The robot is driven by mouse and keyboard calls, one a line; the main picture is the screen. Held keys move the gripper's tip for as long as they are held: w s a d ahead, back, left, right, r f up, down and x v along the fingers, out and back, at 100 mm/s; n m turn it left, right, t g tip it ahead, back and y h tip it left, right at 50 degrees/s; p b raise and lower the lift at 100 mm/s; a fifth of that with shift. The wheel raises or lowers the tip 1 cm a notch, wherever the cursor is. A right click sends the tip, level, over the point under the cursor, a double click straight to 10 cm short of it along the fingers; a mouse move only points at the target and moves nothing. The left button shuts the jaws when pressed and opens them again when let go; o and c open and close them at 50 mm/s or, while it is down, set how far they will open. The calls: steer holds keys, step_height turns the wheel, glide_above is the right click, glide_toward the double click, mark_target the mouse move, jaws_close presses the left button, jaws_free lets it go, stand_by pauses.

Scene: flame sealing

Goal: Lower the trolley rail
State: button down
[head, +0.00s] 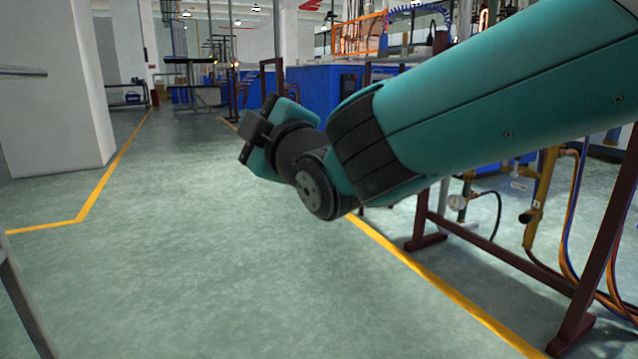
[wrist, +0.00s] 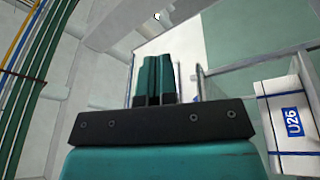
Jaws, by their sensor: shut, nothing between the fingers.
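My gripper (wrist: 154,60) shows in the wrist view with its two teal fingers together and nothing between them. In the head view, my arm reaches in from the right and its wrist end hangs in the air above the floor; the fingertips are hard to make out there. A thin grey metal bar (head: 22,71) enters at the left edge of the head view, apart from my arm. It may be part of the trolley rail, but I cannot tell. A grey rail (wrist: 262,60) also shows right of my fingers in the wrist view; whether it is the trolley's is unclear.
A white box labelled U26 (wrist: 290,125) is at the right of the wrist view. A white pillar (head: 55,85) stands at the left. A dark red frame (head: 480,240) with hoses stands at the right. The green floor (head: 220,260) between is clear, with yellow lines.

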steer(key=s+d+f+m+g+h+p, duration=0.15)
steer(key=d+m+g+h+p, duration=0.3)
steer(key=d, duration=0.45)
steer(key=s+d+f+m+g+h+p, duration=0.1)
steer(key=s+d+m+g+p, duration=0.3)
steer(key=s, duration=0.4)
steer(key=s+d+m+g+h+p, duration=0.1)
steer(key=s+d+m+g+p, duration=0.1)
steer(key=s+d+g, duration=0.35)
steer(key=s+d+f+m+g+h+p, duration=0.1)
steer(key=s+d+m+g+h+p, duration=0.15)
steer(key=s+d, duration=0.6)
step_height(320, 180, up, 36)
steer(key=s+a+p, duration=0.1)
steer(key=a+p, duration=0.2)
steer(key=p, duration=3.3)
steer(key=shift+s+y, duration=0.35)
steer(key=shift+y, duration=0.05)
steer(key=c, duration=1.8)
jaws_free()
steer(key=shift+r+t+p, duration=0.25)
steer(key=shift+r+p, duration=0.15)
steer(key=shift+c, duration=0.2)
steer(key=o, duration=0.4)
steer(key=shift+r, duration=0.1)
steer(key=shift+c, duration=0.2)
steer(key=o, duration=0.4)
